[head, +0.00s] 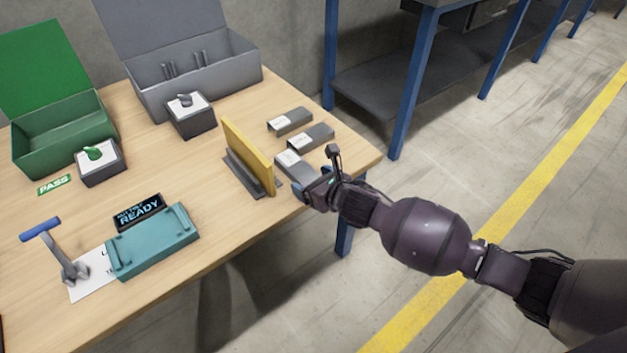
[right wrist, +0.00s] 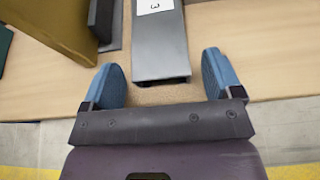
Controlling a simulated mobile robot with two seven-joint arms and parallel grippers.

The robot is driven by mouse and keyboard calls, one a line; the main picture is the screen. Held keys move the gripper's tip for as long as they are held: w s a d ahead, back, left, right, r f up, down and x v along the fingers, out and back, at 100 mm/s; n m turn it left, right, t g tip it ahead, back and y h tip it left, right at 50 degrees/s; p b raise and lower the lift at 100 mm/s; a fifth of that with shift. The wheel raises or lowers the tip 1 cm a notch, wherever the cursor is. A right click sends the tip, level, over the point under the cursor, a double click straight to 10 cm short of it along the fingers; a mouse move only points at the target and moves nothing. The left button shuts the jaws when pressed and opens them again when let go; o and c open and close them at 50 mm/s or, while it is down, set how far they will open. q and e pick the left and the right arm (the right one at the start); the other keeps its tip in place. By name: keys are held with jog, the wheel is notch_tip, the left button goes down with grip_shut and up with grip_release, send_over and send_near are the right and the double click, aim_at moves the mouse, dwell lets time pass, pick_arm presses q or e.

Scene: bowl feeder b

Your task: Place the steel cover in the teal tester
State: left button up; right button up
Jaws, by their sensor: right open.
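The nearest steel cover (head: 293,165) is a grey block with a white label, lying on the right part of the table. It also shows in the right wrist view (right wrist: 161,48), where the label carries a 3. My right gripper (head: 311,185) is at its near end. In the wrist view my right gripper (right wrist: 163,68) is open, with the cover's near end between its blue fingertips and a gap on each side. Two similar grey covers (head: 290,121) (head: 312,137) lie behind. The teal tester (head: 155,243) stands front left, its top empty. My left gripper is out of view.
A yellow upright panel on a grey base (head: 250,155) stands just left of the covers. A READY display (head: 138,212) and a blue-handled lever (head: 62,250) flank the tester. Green (head: 60,140) and grey (head: 200,80) open boxes stand behind. The table's right edge is close to the gripper.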

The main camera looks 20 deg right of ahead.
jog(key=shift+r, duration=0.2)
jog(key=shift+s+d+r, duration=0.1)
jog(key=shift+s+r, duration=0.05)
jog(key=shift+s, duration=0.1)
pick_arm(q)
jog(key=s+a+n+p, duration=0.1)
jog(key=p, duration=0.3)
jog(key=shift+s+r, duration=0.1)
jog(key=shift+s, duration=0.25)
pick_arm(e)
jog(key=v, duration=1.1)
jog(key=shift+s, duration=0.25)
